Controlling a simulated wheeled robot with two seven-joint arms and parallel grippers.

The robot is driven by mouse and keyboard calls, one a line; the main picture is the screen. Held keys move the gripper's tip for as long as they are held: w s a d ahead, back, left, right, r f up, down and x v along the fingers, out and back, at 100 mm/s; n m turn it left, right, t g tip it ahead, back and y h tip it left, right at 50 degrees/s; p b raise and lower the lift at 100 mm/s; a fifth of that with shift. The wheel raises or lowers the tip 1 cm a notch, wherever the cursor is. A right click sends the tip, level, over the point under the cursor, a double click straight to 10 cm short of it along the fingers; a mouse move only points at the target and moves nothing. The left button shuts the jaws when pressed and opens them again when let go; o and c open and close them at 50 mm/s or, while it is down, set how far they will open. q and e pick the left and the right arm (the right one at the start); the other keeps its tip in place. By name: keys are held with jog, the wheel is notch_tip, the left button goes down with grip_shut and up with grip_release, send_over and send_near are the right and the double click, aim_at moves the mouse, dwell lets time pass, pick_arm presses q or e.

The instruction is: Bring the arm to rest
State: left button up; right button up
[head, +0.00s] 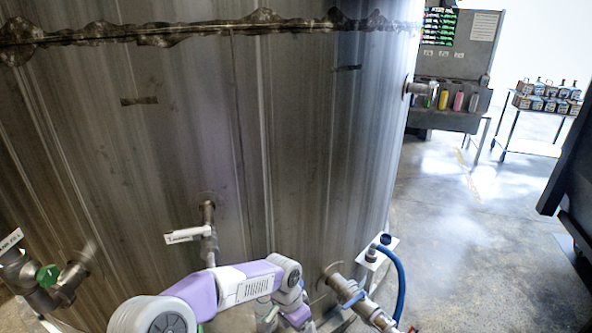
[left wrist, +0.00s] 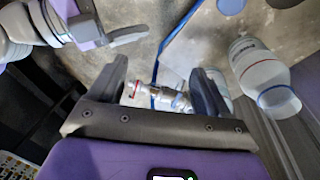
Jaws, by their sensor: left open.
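My left gripper (left wrist: 158,67) is in the left wrist view, its two dark fingers spread apart. A metal pipe fitting with a blue handle (left wrist: 160,97) shows in the gap between them. I cannot tell how far beyond the fingers it lies, and no grip on it shows. In the head view my purple and white arm comes in at the bottom, in front of the large tank (head: 180,130), with its gripper hidden or cut off. Part of another purple arm with a grey finger (left wrist: 115,38), apparently my right gripper, shows at upper left in the left wrist view.
A tagged pipe valve (head: 209,233) stands out from the tank close above my arm. A green-handled valve (head: 47,275) is at lower left. A pipe (head: 352,295) and blue hose (head: 398,275) stand right of my arm. The floor (head: 470,260) at right is open.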

pick_arm(q)
jog(key=s+a+f+n+h, duration=0.1)
jog(key=s+a+f+n, duration=0.2)
jog(key=f, duration=0.5)
jog(key=s+f+n+h, duration=0.2)
jog(key=s+f, duration=0.4)
jog(key=f, duration=0.1)
jog(key=s+a+f+n, duration=0.3)
jog(key=s, duration=0.3)
jog(key=s+a+f+n+t, duration=0.1)
jog(key=s+a+f+n, duration=0.2)
jog(key=s, duration=0.3)
jog(key=shift+s+a+f+n+y, duration=0.3)
jog(key=shift+s+a+f+n, duration=0.1)
jog(key=shift+f+n, duration=0.35)
pick_arm(e)
jog(key=s+d+f+m+g+h, duration=0.2)
jog(key=s+d+f+m, duration=0.1)
jog(key=s, duration=0.4)
jog(key=s+d+f+m+g+h, duration=0.3)
jog(key=s+f+m, duration=0.2)
jog(key=s+m, duration=0.1)
jog(key=shift+s+d+f+m, duration=0.35)
jog(key=shift+m, duration=0.15)
